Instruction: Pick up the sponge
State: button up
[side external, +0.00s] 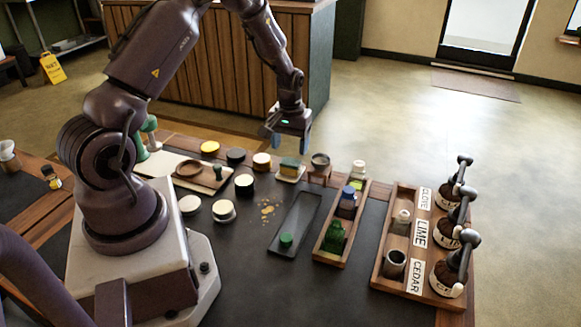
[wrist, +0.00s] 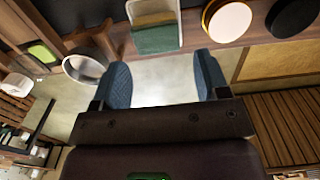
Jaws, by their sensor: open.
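The sponge (side external: 289,164), yellow with a green layer, rests on a small pale dish (side external: 290,177) near the far edge of the table. In the wrist view the sponge (wrist: 157,40) shows its green side at the top middle, with the pale dish (wrist: 152,8) around it. My gripper (side external: 285,140) is open and empty, raised above and slightly beyond the sponge, not touching it. In the wrist view, its two blue fingertips (wrist: 162,75) are spread apart, with floor visible between them.
A round cup on a wooden stand (side external: 320,161) is close on the right of the sponge. A round lidded jar (side external: 262,161) is close on its left. A wooden tray of bottles (side external: 333,240) and a rack of pump bottles (side external: 400,285) stand further right.

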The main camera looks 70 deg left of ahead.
aim_at(291, 161)
jog(key=f, duration=0.6)
jog(key=shift+s+d, duration=0.1)
jog(key=shift+d, duration=0.2)
jog(key=shift+r, duration=0.1)
jog(key=c, duration=0.7)
jog(key=shift+c, duration=0.2)
jog(key=shift+r, duration=0.6)
jog(key=s+d+r, duration=0.7)
jog(key=s+r, duration=0.4)
jog(key=s, duration=0.1)
jog(key=shift+r, duration=0.4)
